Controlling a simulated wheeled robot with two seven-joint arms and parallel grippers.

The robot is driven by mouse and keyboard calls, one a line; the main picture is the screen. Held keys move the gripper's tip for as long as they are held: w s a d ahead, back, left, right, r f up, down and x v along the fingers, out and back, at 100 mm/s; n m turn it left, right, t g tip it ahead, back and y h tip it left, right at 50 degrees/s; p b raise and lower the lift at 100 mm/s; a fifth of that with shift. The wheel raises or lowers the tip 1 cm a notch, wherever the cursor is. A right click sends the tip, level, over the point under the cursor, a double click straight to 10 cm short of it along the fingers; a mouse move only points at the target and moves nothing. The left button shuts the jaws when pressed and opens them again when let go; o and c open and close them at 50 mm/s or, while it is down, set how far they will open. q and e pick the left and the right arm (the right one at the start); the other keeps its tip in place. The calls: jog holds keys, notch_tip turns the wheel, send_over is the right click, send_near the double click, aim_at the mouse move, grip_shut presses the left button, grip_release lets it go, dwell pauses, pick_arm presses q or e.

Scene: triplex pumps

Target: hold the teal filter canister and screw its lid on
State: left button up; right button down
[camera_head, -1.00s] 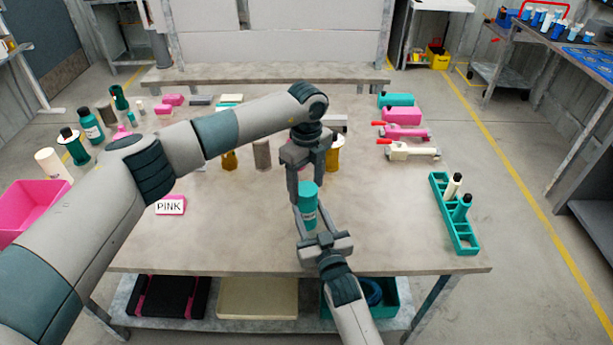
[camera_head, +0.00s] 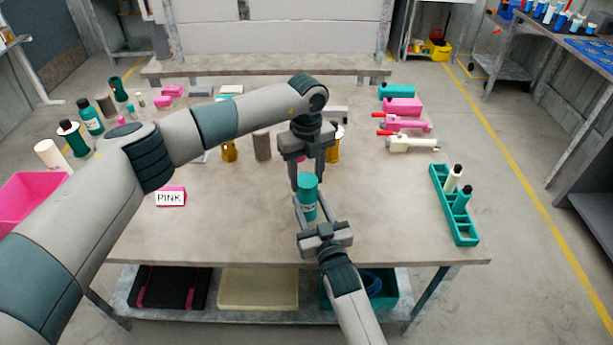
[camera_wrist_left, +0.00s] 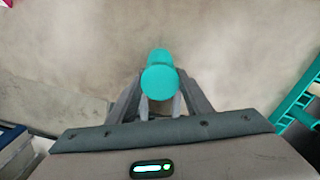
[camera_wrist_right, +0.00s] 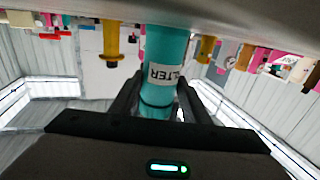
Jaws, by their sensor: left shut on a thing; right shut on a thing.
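The teal filter canister (camera_head: 309,209) is upright near the table's middle, with a white label that also shows in the right wrist view (camera_wrist_right: 164,73). My right gripper (camera_head: 307,207) is shut on its body from the front. The round teal lid (camera_head: 308,181) is at the canister's top; the left wrist view shows it from above (camera_wrist_left: 159,80). My left gripper (camera_head: 308,178) points down from above, shut on the lid, with a finger on either side. Whether the lid is fully seated cannot be told.
A teal rack (camera_head: 457,218) with two bottles stands at right. Pink and cream pump parts (camera_head: 403,124) lie behind it. A PINK sign (camera_head: 171,197), a pink bin (camera_head: 30,200) and several bottles stand left. Yellow and brown cylinders (camera_head: 262,146) stand behind my left gripper.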

pick_arm(q)
jog(key=m, duration=0.7)
jog(key=shift+m, duration=0.3)
jog(key=m, duration=0.5)
jog(key=shift+m, duration=0.4)
jog(key=m, duration=0.5)
jog(key=shift+m, duration=0.4)
jog(key=m, duration=0.5)
jog(key=shift+m, duration=0.4)
jog(key=o, duration=1.2)
jog(key=shift+r, duration=2.25)
